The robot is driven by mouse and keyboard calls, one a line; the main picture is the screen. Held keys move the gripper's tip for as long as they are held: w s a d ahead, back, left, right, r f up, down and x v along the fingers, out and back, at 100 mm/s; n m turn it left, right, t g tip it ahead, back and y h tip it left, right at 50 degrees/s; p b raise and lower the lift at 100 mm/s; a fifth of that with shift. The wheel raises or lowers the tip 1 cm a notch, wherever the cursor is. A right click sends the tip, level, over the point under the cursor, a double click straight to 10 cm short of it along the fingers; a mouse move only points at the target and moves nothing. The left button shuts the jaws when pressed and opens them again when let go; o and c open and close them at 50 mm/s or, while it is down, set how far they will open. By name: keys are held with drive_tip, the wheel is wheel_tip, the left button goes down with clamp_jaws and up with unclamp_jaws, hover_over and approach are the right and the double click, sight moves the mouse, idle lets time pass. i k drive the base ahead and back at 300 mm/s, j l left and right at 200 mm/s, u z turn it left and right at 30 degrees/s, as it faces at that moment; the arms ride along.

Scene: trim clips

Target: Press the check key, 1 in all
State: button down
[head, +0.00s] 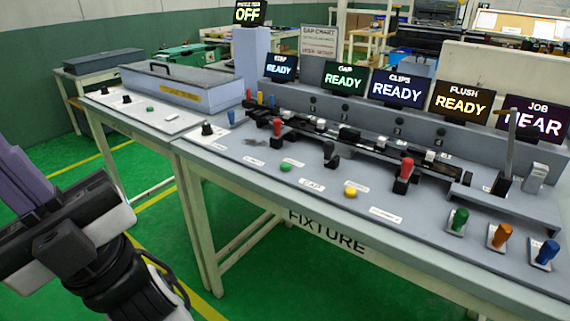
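A row of keys and levers sits on the grey fixture bench. A green button (285,167) and a yellow button (351,191) are on its sloped front, each with a small white label close by. The labels are too small to read surely, so I cannot tell which is the check key. Another green button (150,109) is on the bench at left. Parts of my arm fill the lower left, apart from the bench. My gripper's fingers do not show.
Red levers (405,170) and a black lever (330,152) stand up on the fixture bench (250,185). Green, orange and blue knobs (500,236) are at its right front. Lit screens (397,88) line the back. Green floor is clear in front.

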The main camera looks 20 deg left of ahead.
sight(285, 166)
drive_tip(key=i+j, duration=0.15)
drive_tip(key=j, duration=0.25)
drive_tip(key=i+j, duration=0.1)
drive_tip(key=j, duration=0.25)
drive_tip(key=i+j, duration=0.15)
drive_tip(key=j, duration=0.25)
